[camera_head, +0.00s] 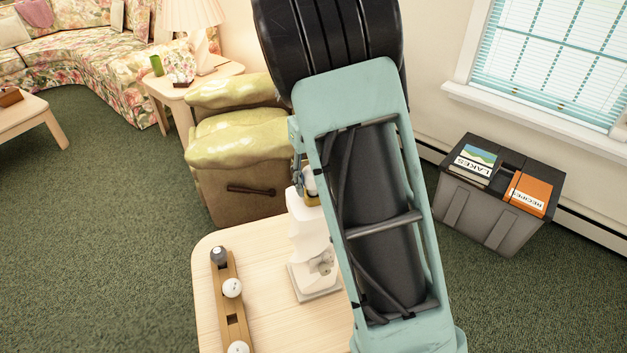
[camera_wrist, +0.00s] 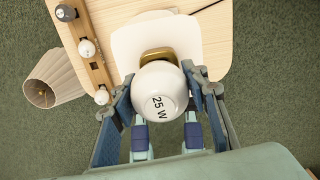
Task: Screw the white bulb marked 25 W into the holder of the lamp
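The white bulb (camera_wrist: 160,92) marked 25 W sits between the fingers of my gripper (camera_wrist: 159,80) in the wrist view, its round end toward the camera. The fingertips appear to touch it on both sides, so my gripper looks shut on it. The lamp's brass holder (camera_wrist: 157,54) shows directly behind the bulb, in line with it; whether the threads are engaged is hidden. The white lamp (camera_head: 313,245) stands upright on the light wooden table (camera_head: 265,325) in the head view. There my arm hides most of the gripper.
A wooden rack (camera_wrist: 92,52) beside the lamp holds a grey bulb (camera_wrist: 65,13) and two white bulbs (camera_wrist: 87,48). A pleated lampshade (camera_wrist: 56,80) is beyond the table edge. In the head view, an armchair (camera_head: 240,155) stands behind and a grey bin (camera_head: 492,205) with books right.

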